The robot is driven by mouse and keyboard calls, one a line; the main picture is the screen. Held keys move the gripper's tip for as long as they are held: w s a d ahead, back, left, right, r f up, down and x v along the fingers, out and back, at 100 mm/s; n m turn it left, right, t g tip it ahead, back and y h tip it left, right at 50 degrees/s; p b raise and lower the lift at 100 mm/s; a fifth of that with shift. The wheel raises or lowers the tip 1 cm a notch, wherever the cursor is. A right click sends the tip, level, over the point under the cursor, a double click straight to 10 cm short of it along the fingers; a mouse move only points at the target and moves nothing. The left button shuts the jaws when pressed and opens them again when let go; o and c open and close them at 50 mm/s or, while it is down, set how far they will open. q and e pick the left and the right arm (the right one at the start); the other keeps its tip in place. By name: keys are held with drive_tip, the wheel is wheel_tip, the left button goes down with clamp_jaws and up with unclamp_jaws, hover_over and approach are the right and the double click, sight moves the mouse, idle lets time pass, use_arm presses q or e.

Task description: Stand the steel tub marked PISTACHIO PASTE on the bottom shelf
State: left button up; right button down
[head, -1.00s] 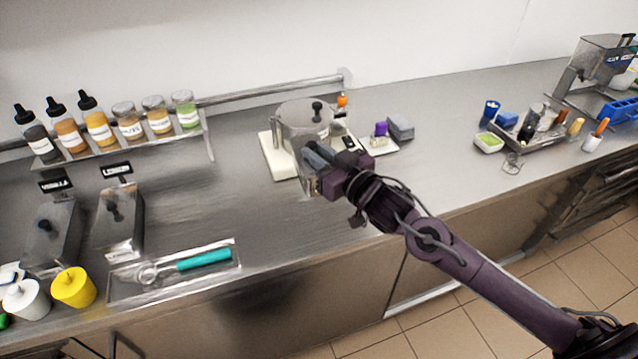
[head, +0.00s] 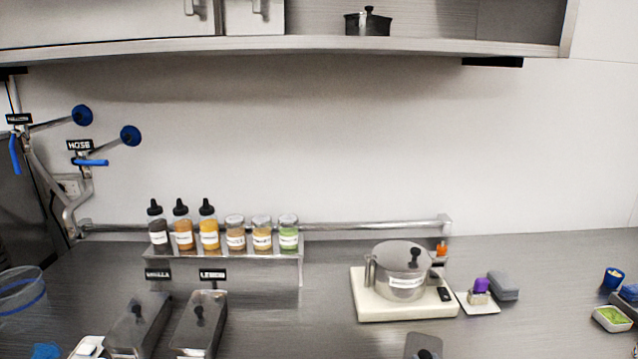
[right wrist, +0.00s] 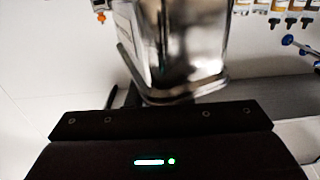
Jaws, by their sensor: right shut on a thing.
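A steel tub (right wrist: 185,45) is held at my right gripper (right wrist: 170,97) in the right wrist view. It appears upside down there, its rim end toward the gripper body, and a pale side face shows at its left; no marking is readable. In the head view a grey lid with a black knob (head: 423,346) is cut by the bottom edge; I cannot tell whether it is the held tub. The lowest shelf in view (head: 300,43) runs across the top of the head view. A small dark tub (head: 367,23) stands on it. My left gripper is out of view.
The shelf has pale doors (head: 110,18) at left and free room right of the dark tub. Below, a lidded pot (head: 402,272) stands on a white scale (head: 375,306). A bottle rack (head: 225,255) and two lidded bins (head: 198,325) are at left. The wall between is clear.

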drive_tip(key=shift+s+d+f+m+h, duration=0.15)
drive_tip(key=shift+s+d+f+h, duration=0.1)
drive_tip(key=shift+s, duration=0.15)
drive_tip(key=shift+s+d+f+m+h, duration=0.15)
drive_tip(key=shift+s+f+h, duration=0.1)
drive_tip(key=shift+s, duration=0.1)
drive_tip(key=w+r+n+y, duration=0.1)
drive_tip(key=w+r, duration=0.1)
drive_tip(key=w+a+r+n+y, duration=0.1)
drive_tip(key=w+r+y, duration=0.1)
drive_tip(key=w, duration=0.1)
drive_tip(key=w+a+r+n+y, duration=0.1)
drive_tip(key=w+r, duration=0.1)
drive_tip(key=shift+w+a, duration=0.1)
drive_tip(key=shift+w, duration=0.1)
drive_tip(key=w+d+r+n+g+y, duration=0.1)
drive_tip(key=w+r+y, duration=0.1)
drive_tip(key=w+r, duration=0.2)
drive_tip(key=shift+w+r, duration=0.35)
drive_tip(key=shift+d, duration=0.1)
wheel_tip(320, 180, down, 18)
drive_tip(key=p, duration=0.3)
drive_tip(key=shift+f, duration=0.2)
drive_tip(key=shift+f+p, duration=0.3)
drive_tip(key=shift+p, duration=0.1)
drive_tip(key=shift+f, duration=0.25)
